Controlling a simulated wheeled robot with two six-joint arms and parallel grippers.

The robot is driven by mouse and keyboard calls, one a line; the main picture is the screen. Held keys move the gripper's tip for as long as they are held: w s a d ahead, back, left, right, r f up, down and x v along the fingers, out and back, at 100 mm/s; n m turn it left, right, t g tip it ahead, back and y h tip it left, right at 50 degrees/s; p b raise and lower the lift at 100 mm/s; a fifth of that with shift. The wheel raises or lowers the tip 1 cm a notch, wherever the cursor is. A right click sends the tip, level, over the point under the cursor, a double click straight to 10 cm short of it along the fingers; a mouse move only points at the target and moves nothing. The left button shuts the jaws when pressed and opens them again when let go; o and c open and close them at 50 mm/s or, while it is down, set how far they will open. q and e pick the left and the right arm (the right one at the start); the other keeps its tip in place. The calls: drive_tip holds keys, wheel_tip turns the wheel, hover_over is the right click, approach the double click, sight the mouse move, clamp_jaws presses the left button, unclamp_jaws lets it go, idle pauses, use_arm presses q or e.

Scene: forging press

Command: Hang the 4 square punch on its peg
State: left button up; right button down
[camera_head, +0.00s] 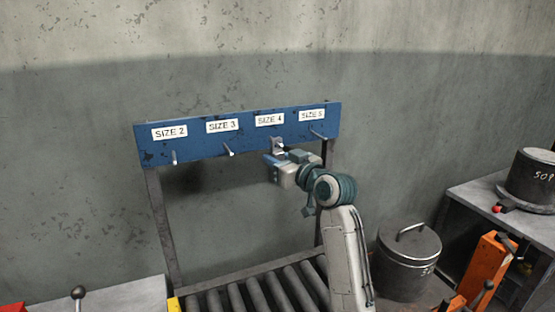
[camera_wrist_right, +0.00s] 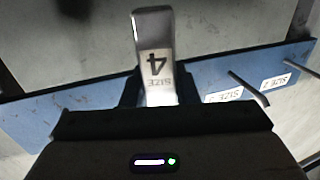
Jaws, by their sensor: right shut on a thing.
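My right gripper (camera_head: 272,158) is at the blue peg board (camera_head: 195,149), just below the SIZE 4 label (camera_head: 269,119). It is shut on the square punch (camera_head: 278,144), a small grey metal piece. In the right wrist view the punch (camera_wrist_right: 153,30) sticks out beyond the gripper (camera_wrist_right: 157,98), with its "SIZE 4" marking upside down. The size 4 peg cannot be told apart from the punch and gripper, and I cannot tell whether the punch is around it. My left gripper is not in view.
The SIZE 2 peg (camera_head: 174,157), SIZE 3 peg (camera_head: 229,151) and SIZE 5 peg (camera_head: 318,134) are bare. A roller conveyor (camera_head: 257,294) lies below the board. A lidded metal pot (camera_head: 408,262) stands to the right, with a dark pot (camera_head: 533,178) on a bench beyond.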

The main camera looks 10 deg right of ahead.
drive_tip(key=c, duration=1)
unclamp_jaws()
drive_tip(key=shift+s+r, duration=0.1)
drive_tip(key=shift+c, duration=0.2)
drive_tip(key=shift+f, duration=0.2)
